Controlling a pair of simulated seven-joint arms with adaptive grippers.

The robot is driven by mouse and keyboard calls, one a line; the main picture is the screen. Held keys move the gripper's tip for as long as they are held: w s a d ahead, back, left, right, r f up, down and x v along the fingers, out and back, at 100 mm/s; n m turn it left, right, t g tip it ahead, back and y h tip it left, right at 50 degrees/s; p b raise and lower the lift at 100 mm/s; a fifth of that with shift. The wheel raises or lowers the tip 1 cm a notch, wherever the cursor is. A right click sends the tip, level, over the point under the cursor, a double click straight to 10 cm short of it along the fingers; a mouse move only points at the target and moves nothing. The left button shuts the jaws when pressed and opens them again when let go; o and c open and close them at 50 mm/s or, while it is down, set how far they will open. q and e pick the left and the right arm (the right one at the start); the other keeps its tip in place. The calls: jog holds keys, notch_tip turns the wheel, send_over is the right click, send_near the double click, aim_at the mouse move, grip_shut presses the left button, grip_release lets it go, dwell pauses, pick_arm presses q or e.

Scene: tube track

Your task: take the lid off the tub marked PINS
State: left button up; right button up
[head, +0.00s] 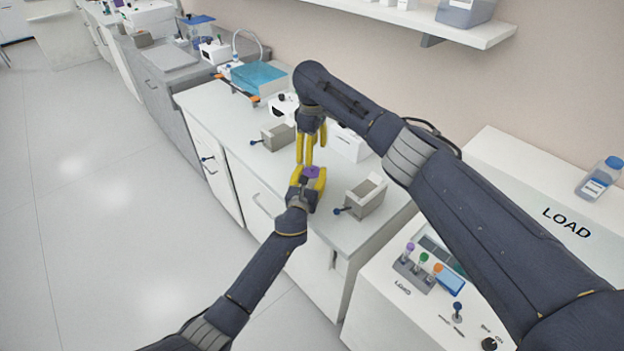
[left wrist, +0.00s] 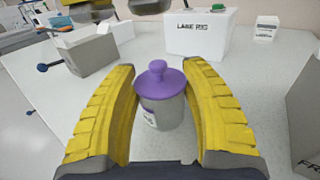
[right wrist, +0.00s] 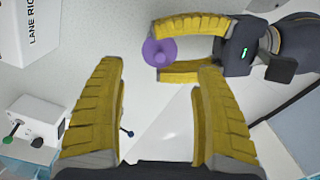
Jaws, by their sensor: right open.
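The tub (left wrist: 160,112) is a small grey cylinder with a purple knobbed lid (left wrist: 157,80) seated on it. Its label is turned aside and I cannot read it. My left gripper (left wrist: 162,105) has one yellow finger on each side of the tub, seemingly touching its body. The lid also shows in the head view (head: 312,172) and between the left fingers in the right wrist view (right wrist: 158,53). My right gripper (head: 304,160) is open and empty, pointing down above and a little behind the lid. Its fingers (right wrist: 160,75) are apart from the lid.
A white LANE RIG box (left wrist: 197,35) stands behind the tub. The white LOAD console (head: 410,300) is at the right. Bare bench lies around the tub.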

aim_at(312, 166)
pick_arm(q)
grip_shut()
pick_arm(e)
jog(key=shift+o, duration=0.9)
jog(key=shift+n, duration=0.9)
jog(key=shift+f, duration=3.9)
jog(key=shift+c, duration=0.5)
jog(key=c, duration=1.5)
jog(key=shift+r, duration=0.35)
